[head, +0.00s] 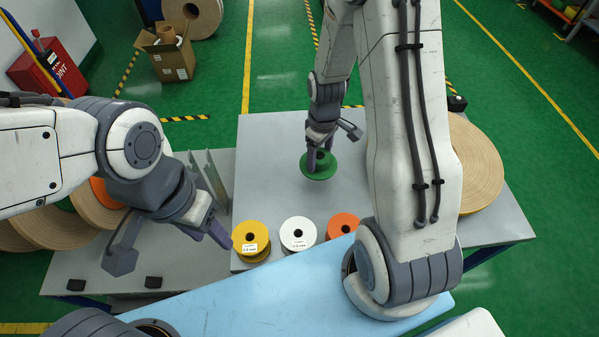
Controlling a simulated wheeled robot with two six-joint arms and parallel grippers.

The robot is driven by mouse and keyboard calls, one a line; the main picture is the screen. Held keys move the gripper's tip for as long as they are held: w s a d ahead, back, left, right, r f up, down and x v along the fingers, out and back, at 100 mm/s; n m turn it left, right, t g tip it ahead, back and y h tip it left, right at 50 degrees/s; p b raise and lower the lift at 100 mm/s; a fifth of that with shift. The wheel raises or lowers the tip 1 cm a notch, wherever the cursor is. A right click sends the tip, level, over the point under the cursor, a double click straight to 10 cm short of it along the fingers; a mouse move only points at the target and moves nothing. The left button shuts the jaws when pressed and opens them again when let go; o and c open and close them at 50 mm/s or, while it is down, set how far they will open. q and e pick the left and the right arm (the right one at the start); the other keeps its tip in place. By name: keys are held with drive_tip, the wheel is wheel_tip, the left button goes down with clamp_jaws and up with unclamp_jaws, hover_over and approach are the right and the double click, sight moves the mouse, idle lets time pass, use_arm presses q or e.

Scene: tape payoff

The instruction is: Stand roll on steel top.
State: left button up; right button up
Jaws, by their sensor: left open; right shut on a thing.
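A green roll (318,171) is in the grasp of my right gripper (320,157), which is shut on it over the far part of the grey steel top (270,150). The roll looks flat side up. I cannot tell whether it touches the top or hangs just above it. My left gripper (172,252) is open and empty, left of the yellow roll (251,239). The yellow roll, a white roll (298,234) and an orange roll (342,226) stand in a row along the near edge of the steel top.
Large tan rolls stand at the left (60,228) and at the right (474,165). Upright grey plates (211,180) stand left of the steel top. A light blue surface (290,300) lies in front. The middle of the steel top is clear.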

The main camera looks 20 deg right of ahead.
drive_tip(key=a+f, duration=0.1)
drive_tip(key=w+a+f, duration=0.1)
drive_tip(key=a, duration=0.1)
drive_tip(key=a+f, duration=0.1)
drive_tip(key=a, duration=0.1)
drive_tip(key=shift+w, duration=0.25)
drive_tip(key=shift+f+p, duration=0.45)
drive_tip(key=shift+f, duration=1.65)
drive_tip(key=shift+f, duration=0.1)
drive_tip(key=shift+f, duration=0.15)
drive_tip(key=o, duration=1.4)
drive_tip(key=shift+o, duration=0.2)
